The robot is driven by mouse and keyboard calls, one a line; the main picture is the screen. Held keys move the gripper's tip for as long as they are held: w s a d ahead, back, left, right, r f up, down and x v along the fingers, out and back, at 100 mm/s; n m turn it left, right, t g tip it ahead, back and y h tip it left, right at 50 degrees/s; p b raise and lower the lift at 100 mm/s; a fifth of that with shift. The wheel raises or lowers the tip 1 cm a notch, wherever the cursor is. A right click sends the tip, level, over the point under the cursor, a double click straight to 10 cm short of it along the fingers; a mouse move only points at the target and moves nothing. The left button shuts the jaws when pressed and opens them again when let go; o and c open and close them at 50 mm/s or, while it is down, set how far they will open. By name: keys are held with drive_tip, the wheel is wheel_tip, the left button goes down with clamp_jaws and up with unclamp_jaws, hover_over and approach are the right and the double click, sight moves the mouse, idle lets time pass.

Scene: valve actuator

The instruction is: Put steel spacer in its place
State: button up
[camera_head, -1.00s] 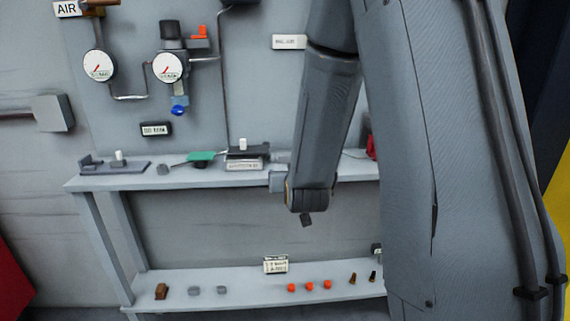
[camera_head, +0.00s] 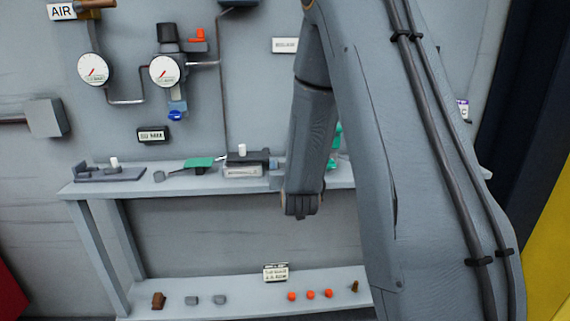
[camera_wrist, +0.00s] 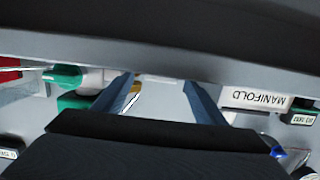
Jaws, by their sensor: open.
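I cannot tell for sure which part is the steel spacer. A small grey round piece (camera_head: 159,176) sits on the upper shelf (camera_head: 240,185), left of a green-topped part (camera_head: 199,163). Two small grey pieces (camera_head: 191,300) lie on the lower shelf (camera_head: 250,304). My gripper (camera_wrist: 160,97) is open, its two blue-grey fingers apart with nothing seen between them. In the head view my arm's end is in front of the upper shelf's front edge, right of a grey block with a white knob (camera_head: 243,168); the fingers are not clear there.
The lower shelf also holds a brown block (camera_head: 158,300), several orange caps (camera_head: 310,295) and a brass piece (camera_head: 354,286). A grey fixture (camera_head: 110,172) stands at the upper shelf's left. Gauges (camera_head: 165,71) and pipes are on the wall. The wrist view shows a MANIFOLD label (camera_wrist: 256,99).

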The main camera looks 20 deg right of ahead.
drive_tip(key=shift+x, duration=1.15)
drive_tip(key=c, duration=1.5)
drive_tip(key=shift+r, duration=0.1)
drive_tip(key=f+p+v, duration=0.2)
drive_tip(key=p+v, duration=0.5)
drive_tip(key=v, duration=1)
drive_tip(key=shift+s+a+f+p, duration=0.3)
drive_tip(key=shift+s, duration=0.25)
drive_tip(key=a+f+n+y, duration=0.3)
drive_tip(key=a+f, duration=0.4)
drive_tip(key=f, duration=0.5)
drive_tip(key=shift+s+t+y, duration=0.4)
drive_tip(key=shift+s+y, duration=0.05)
drive_tip(key=shift+y, duration=0.25)
